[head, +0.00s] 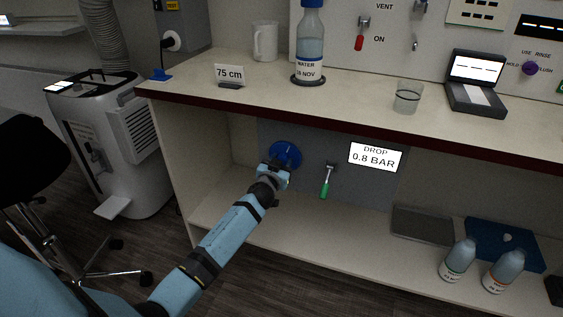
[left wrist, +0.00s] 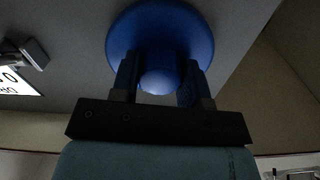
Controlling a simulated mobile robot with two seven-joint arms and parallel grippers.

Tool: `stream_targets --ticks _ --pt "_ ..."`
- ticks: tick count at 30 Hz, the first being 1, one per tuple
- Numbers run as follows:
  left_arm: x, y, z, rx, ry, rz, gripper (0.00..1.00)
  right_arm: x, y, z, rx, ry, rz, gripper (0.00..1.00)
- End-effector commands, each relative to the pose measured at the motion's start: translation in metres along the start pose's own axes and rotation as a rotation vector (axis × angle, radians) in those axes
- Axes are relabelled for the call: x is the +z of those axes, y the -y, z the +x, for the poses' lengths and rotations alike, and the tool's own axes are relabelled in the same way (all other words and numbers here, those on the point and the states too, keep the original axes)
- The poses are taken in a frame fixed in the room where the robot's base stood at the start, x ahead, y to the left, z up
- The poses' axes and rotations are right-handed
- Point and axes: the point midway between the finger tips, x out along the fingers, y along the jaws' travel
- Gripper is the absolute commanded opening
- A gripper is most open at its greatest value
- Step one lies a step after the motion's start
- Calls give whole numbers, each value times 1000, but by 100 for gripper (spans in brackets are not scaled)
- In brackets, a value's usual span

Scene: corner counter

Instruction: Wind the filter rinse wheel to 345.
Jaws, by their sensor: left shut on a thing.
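The filter rinse wheel (head: 286,153) is a round blue wheel on the grey panel under the counter. My left gripper (head: 274,168) reaches it from the front and hides its lower left part. In the left wrist view the wheel (left wrist: 160,22) fills the top middle, with a round blue knob (left wrist: 158,80) at its centre. The left gripper's two fingers (left wrist: 158,82) stand on either side of this knob, shut on it. No scale or number on the wheel can be read. My right gripper is not in view.
A display (head: 376,157) reading "DROP 0.8 BAR" and a green-handled lever (head: 326,181) are right of the wheel. Bottles (head: 457,260) and trays (head: 423,225) stand on the lower shelf at right. The counter's dark edge (head: 330,125) overhangs the wheel.

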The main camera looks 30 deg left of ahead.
Motion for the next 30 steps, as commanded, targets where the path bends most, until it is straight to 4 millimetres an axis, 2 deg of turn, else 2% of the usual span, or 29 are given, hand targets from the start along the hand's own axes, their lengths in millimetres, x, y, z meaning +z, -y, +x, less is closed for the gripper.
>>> stream_targets --ticks 18,30 --pt "0 1 0 1 3 586 18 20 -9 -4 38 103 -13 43" --pt "0 1 0 2 2 967 18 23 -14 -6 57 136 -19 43"
